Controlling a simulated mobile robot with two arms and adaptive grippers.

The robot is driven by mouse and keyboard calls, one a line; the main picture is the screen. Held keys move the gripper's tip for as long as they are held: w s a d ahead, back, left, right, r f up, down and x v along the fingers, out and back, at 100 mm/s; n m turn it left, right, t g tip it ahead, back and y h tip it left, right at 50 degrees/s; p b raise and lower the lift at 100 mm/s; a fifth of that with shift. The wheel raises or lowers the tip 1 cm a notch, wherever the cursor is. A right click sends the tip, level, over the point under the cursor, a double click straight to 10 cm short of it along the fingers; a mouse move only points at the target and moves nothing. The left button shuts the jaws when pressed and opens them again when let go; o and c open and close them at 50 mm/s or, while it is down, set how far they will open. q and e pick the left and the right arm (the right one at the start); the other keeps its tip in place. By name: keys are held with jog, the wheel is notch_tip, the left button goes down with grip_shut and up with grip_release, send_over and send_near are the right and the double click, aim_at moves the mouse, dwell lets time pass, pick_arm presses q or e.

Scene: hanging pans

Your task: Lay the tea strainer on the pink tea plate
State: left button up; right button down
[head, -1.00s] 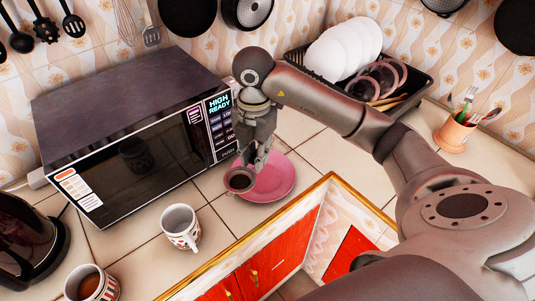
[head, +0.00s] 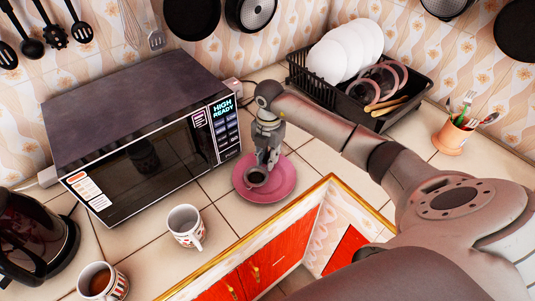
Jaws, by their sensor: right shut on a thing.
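The pink tea plate (head: 284,184) lies on the tiled counter, just right of the microwave. The tea strainer (head: 257,177) shows as a small dark round cup over the left middle of the plate. My right gripper (head: 265,164) points down above the plate and is shut on the strainer. I cannot tell whether the strainer touches the plate. My left gripper is not in view.
A microwave (head: 130,125) stands left of the plate. A white patterned mug (head: 186,228), a mug of tea (head: 98,283) and a dark kettle (head: 35,235) are at the left front. A dish rack (head: 345,103) and a utensil pot (head: 452,138) stand behind.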

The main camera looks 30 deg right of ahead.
jog(key=shift+f, duration=0.2)
jog(key=shift+s+f+b, duration=0.1)
jog(key=shift+f+b, duration=0.4)
jog(key=c, duration=1.3)
grip_release()
jog(key=shift+a, duration=0.1)
jog(key=shift+r+p, duration=0.45)
jog(key=shift+r, duration=0.4)
notch_tip(320, 180, up, 12)
jog(key=b, duration=0.3)
jog(key=shift+w+d+f, duration=0.2)
jog(key=shift+d+f, duration=0.05)
jog(key=shift+d, duration=0.05)
